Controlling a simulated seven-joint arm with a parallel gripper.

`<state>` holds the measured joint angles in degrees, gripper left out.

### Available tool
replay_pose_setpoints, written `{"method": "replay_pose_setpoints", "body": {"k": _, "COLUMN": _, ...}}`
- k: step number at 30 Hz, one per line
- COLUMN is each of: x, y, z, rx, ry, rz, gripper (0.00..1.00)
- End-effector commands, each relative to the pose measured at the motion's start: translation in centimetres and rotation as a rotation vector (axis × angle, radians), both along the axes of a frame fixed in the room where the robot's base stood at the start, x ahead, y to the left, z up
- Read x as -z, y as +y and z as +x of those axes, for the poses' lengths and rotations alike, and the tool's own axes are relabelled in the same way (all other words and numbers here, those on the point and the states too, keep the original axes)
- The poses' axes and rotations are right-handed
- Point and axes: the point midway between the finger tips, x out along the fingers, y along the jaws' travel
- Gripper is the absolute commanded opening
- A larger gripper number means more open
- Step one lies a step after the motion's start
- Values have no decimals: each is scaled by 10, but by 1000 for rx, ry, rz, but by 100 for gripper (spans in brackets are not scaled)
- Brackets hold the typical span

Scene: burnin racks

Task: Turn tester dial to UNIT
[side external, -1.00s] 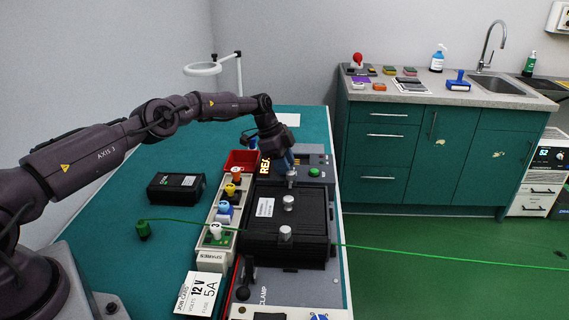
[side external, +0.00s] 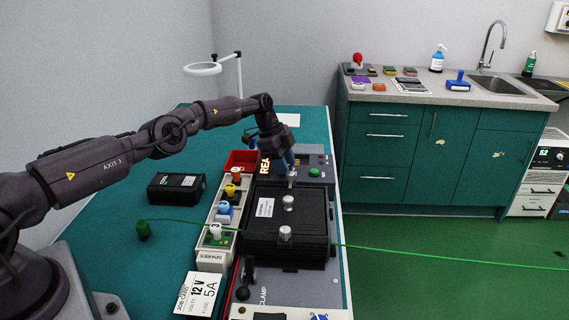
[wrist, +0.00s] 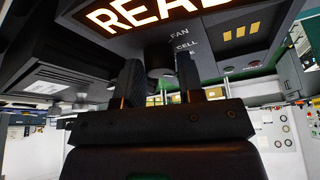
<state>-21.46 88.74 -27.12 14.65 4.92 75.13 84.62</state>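The tester is a dark panel, and in the wrist view its lit sign (wrist: 140,12) shows the letters "READ". The labels FAN and CELL (wrist: 187,46) are printed beside a short dark round dial (wrist: 160,62). A further label is hidden behind a finger. My gripper (wrist: 160,80) has one finger on each side of the dial; whether they press on it I cannot tell. In the side external view my gripper (side external: 290,172) points down at the tester (side external: 315,160) at the table's far end and hides the dial. Where the dial points cannot be seen.
A black box with silver knobs (side external: 288,202) sits just in front of the tester. A spares rack (side external: 212,255) with coloured plugs and a red bin (side external: 241,160) stand to the left.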

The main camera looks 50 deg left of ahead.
Motion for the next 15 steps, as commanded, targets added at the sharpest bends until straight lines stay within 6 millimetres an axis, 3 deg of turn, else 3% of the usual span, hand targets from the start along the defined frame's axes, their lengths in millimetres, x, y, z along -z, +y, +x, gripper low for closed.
{"method": "replay_pose_setpoints", "body": {"k": 3, "x": 0, "y": 0, "z": 0, "rx": -1, "ry": 0, "rz": 0, "gripper": 55}}
{"method": "replay_pose_setpoints", "body": {"k": 15, "x": -10, "y": 4, "z": -1, "rx": -2, "ry": -3, "rz": 0, "gripper": 55}}
